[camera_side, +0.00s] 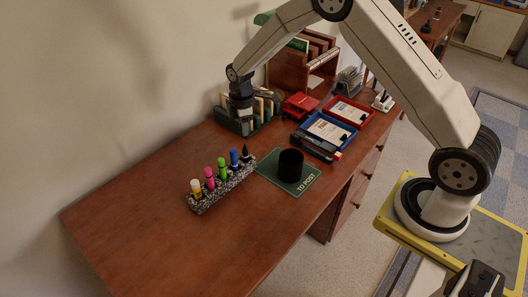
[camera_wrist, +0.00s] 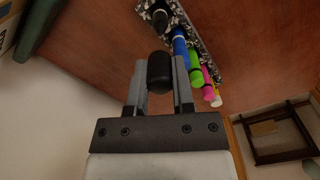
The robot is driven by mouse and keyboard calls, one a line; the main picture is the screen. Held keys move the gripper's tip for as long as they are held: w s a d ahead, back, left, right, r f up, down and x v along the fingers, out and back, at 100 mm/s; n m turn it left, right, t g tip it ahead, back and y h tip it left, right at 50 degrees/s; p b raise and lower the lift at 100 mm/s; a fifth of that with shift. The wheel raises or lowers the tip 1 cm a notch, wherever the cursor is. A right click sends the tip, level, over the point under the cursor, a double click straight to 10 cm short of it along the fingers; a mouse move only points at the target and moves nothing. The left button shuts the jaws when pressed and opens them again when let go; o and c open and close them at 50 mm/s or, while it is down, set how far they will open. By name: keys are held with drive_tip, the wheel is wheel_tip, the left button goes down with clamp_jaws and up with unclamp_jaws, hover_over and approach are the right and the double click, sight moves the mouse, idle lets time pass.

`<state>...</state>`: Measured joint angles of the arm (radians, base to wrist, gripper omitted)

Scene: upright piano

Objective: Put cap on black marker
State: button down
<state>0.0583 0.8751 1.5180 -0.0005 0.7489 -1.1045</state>
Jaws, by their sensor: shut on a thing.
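My gripper (camera_wrist: 160,85) is shut on a black cap (camera_wrist: 160,72) with a rounded end, held between its two grey fingers. The black marker (camera_side: 246,153) stands upright at the far end of a speckled marker holder (camera_side: 211,195), with a dark pointed tip showing. In the wrist view the black marker (camera_wrist: 160,18) lies beyond the cap, apart from it. In the side view my gripper is over the far back of the desk, beyond the holder, and the cap is too hard to make out there.
The holder also bears a blue marker (camera_side: 234,159), a green marker (camera_side: 222,168), a pink marker (camera_side: 209,178) and a yellow marker (camera_side: 196,188). A black cup (camera_side: 290,165) stands on a green mat (camera_side: 309,187). Trays (camera_side: 325,130) lie behind it. The left front desk is clear.

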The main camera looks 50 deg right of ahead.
sight(245, 150)
drive_tip(key=shift+f, duration=0.15)
drive_tip(key=shift+f, duration=2.95)
drive_tip(key=shift+f, duration=0.2)
idle(0.4)
unclamp_jaws()
idle(0.4)
drive_tip(key=shift+r, duration=0.15)
drive_tip(key=shift+r, duration=3.4)
